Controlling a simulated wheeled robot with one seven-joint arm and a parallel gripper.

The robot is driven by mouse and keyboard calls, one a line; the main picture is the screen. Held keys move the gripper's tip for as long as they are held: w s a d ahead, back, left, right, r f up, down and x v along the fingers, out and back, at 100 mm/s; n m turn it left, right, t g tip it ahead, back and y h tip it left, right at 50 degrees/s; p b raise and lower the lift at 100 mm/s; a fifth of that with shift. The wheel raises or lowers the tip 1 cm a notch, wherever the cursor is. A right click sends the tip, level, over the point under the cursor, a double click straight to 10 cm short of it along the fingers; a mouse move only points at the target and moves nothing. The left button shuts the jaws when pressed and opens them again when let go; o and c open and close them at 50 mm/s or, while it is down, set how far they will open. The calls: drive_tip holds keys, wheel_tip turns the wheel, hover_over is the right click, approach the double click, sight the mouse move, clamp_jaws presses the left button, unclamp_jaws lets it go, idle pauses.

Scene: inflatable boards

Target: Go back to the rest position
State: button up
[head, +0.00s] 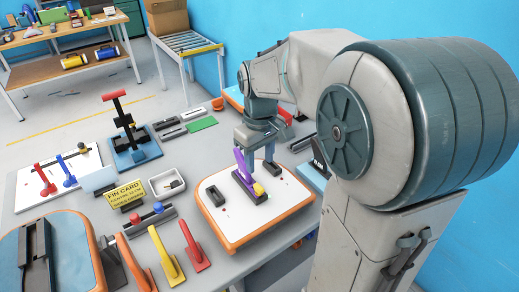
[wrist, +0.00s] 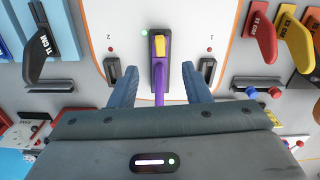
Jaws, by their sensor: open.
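My gripper (head: 257,165) hangs over the white board with an orange edge (head: 290,206), in the middle of the head view. Its fingers are open, one on either side of a purple fin (head: 241,168). The wrist view shows the purple fin (wrist: 159,84) between the two spread fingers (wrist: 160,92), with a gap on both sides. The fin stands at a dark center box (head: 247,192) on the board, with a yellow piece (wrist: 159,46) on it. Part of the fin is hidden by my gripper body in the wrist view.
Dark side boxes marked 2 (wrist: 113,72) and 1 (wrist: 207,71) flank the center box. Red (head: 193,247) and yellow (head: 165,255) fins stand at the table's front. A yellow fin card (head: 125,193) and a white tray (head: 166,184) lie left. Blue wall stands behind my arm.

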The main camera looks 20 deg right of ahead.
wheel_tip(320, 180, up, 3)
drive_tip(key=shift+s+f, duration=0.1)
drive_tip(key=s+f+m+t, duration=0.3)
drive_tip(key=s+m, duration=0.1)
drive_tip(key=s, duration=0.9)
drive_tip(key=shift+s+a+m, duration=0.15)
drive_tip(key=shift+s+m, duration=0.15)
drive_tip(key=shift+s, duration=0.05)
idle(1.2)
